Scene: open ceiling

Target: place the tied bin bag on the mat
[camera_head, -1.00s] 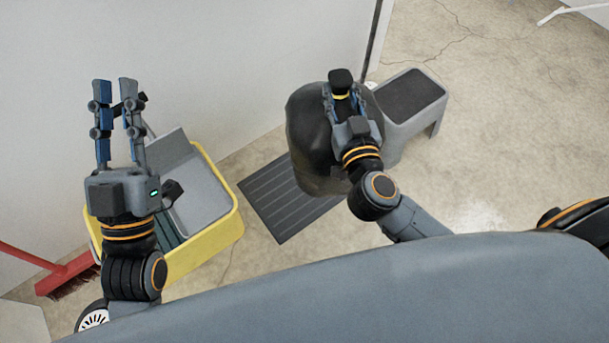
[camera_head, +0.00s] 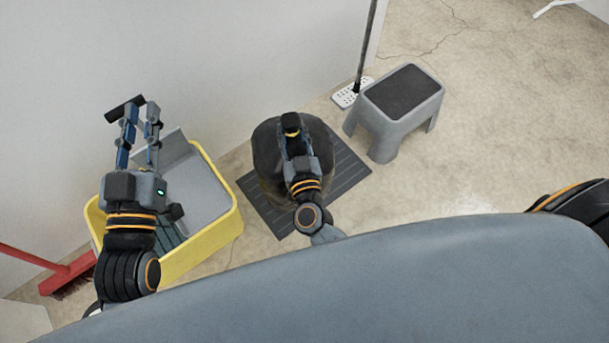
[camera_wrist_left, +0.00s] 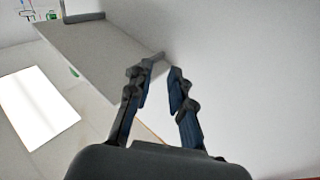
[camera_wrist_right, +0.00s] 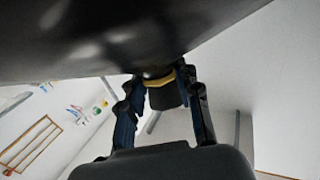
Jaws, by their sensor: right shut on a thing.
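The tied bin bag (camera_head: 266,150) is black and bulging, with a yellow tie at its neck. My right gripper (camera_head: 291,137) is shut on the neck from above. In the right wrist view the neck with its yellow band (camera_wrist_right: 163,90) sits between the fingers, and the dark bag body (camera_wrist_right: 90,40) fills the top. The dark grey ribbed mat (camera_head: 347,168) lies on the floor under the bag in the head view. The bag hides its middle; I cannot tell whether they touch. My left gripper (camera_head: 140,108) is open and empty above the yellow bucket; its fingers (camera_wrist_left: 160,80) stand apart.
A yellow mop bucket (camera_head: 236,222) with a grey wringer stands left of the mat. A grey step stool (camera_head: 390,125) and a mop (camera_head: 352,93) are to the right. A red broom (camera_head: 68,275) is at far left.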

